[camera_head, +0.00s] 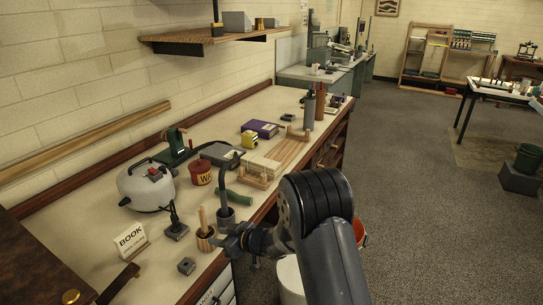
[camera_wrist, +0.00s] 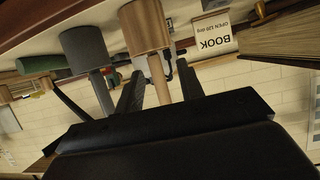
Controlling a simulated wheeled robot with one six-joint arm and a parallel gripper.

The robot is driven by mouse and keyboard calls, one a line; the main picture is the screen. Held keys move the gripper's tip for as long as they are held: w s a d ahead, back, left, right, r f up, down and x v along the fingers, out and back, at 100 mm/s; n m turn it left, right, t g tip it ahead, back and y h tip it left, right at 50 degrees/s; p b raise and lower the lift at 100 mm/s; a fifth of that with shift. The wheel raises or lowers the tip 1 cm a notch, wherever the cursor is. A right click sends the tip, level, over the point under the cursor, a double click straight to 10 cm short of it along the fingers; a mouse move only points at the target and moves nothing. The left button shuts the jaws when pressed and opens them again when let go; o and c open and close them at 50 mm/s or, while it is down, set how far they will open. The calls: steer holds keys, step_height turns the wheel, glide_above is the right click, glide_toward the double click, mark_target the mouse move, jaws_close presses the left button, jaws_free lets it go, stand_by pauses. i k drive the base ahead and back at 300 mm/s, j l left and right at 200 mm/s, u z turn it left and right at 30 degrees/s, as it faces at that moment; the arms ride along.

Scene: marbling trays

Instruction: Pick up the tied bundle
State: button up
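I cannot make out for certain which thing is the tied bundle. A pale stack with brown strips (camera_head: 288,151) lies on the workbench beyond my arm, but no tie is clear on it. In the wrist view, my dark fingers (camera_wrist: 160,88) stand apart, with nothing visibly gripped. Whether the fingers touch the stick is unclear.
A BOOK sign (camera_head: 131,241), a white lidded appliance (camera_head: 146,187), a red tin (camera_head: 201,173) and a green-handled tool (camera_head: 240,201) crowd the bench.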

mark_target(255, 164)
steer(key=i+l, duration=0.35)
steer(key=i, duration=0.15)
steer(key=i+l, duration=0.7)
steer(key=i, duration=0.25)
steer(key=k+z, duration=0.05)
